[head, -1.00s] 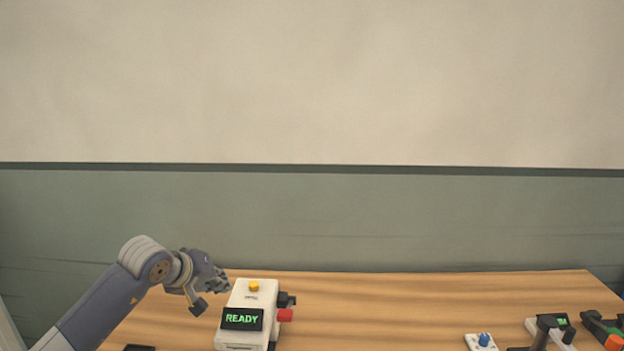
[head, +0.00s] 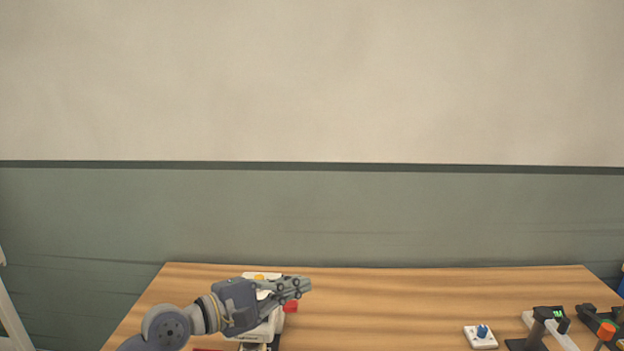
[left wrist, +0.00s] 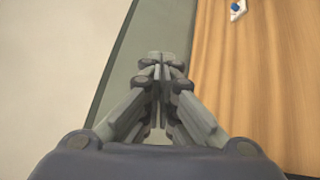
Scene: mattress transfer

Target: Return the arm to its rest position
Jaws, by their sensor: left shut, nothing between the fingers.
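My left gripper (head: 304,285) is in front of the white device (head: 262,331) in the head view and covers most of it, including its screen. The gripper's fingers are together with nothing between them, pointing right. In the left wrist view the closed fingers (left wrist: 163,58) show against the green wall band and the table's edge. Whether the gripper touches the device I cannot tell. My right gripper does not show in any view.
The wooden table (head: 400,300) has a wide clear middle. At its right stand a white box with a blue knob (head: 482,333), a black stand with a small green display (head: 550,314) and a dark device with an orange top (head: 606,331). A wall (head: 400,215) rises behind.

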